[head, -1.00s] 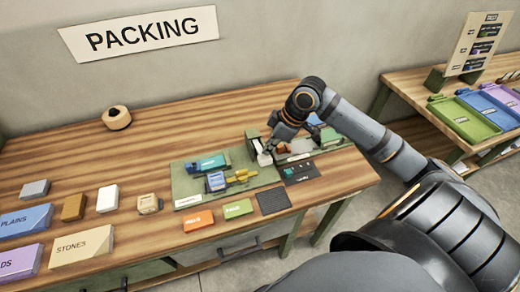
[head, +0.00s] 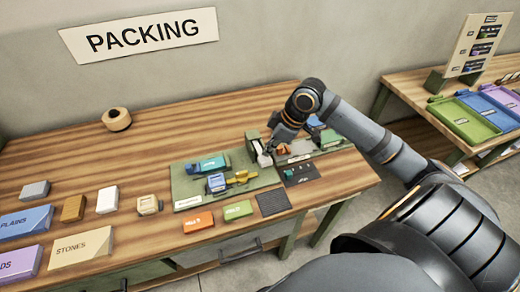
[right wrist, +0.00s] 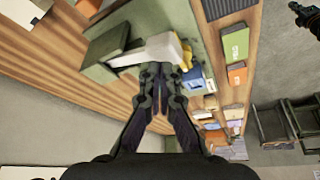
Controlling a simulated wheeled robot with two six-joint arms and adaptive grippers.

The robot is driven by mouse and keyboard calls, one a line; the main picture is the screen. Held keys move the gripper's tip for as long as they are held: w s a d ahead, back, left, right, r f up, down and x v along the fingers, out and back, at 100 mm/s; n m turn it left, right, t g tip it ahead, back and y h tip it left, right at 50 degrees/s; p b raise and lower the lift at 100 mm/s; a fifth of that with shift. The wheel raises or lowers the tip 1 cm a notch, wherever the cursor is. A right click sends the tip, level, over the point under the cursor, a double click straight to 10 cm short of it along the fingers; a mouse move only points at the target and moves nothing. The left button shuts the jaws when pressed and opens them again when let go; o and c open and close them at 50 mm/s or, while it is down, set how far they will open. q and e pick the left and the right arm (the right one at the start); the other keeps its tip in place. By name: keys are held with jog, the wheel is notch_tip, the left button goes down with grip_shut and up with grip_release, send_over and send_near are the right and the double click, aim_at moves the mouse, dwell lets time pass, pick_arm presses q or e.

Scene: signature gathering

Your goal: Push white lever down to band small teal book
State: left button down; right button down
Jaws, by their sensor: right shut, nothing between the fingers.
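The white lever (head: 264,160) stands at the right end of the green board (head: 182,188), beside a dark green block. My right gripper (head: 265,151) is shut and empty, with its tips at the lever; contact is hard to tell. The right wrist view shows the shut fingertips (right wrist: 157,68) just below the white lever (right wrist: 150,51). A teal book (head: 208,163) lies on the board left of the lever, near a blue piece (head: 216,183) and a yellow piece (head: 239,178). I cannot tell whether a band is around it.
A dark panel (head: 301,173) lies right of the board. Orange (head: 198,221) and green (head: 238,210) cards and a dark pad (head: 273,203) lie in front. A spool (head: 117,118) stands back left. Colored trays (head: 463,117) sit on another table. The back middle of the table is clear.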

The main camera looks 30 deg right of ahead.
aim_at(268, 162)
jog(key=shift+f+b, duration=2)
jog(key=shift+f, duration=1.4)
jog(key=shift+r, duration=0.1)
dwell(0.3)
notch_tip(268, 162, up, 9)
jog(key=p, duration=1)
jog(key=shift+r, duration=0.1)
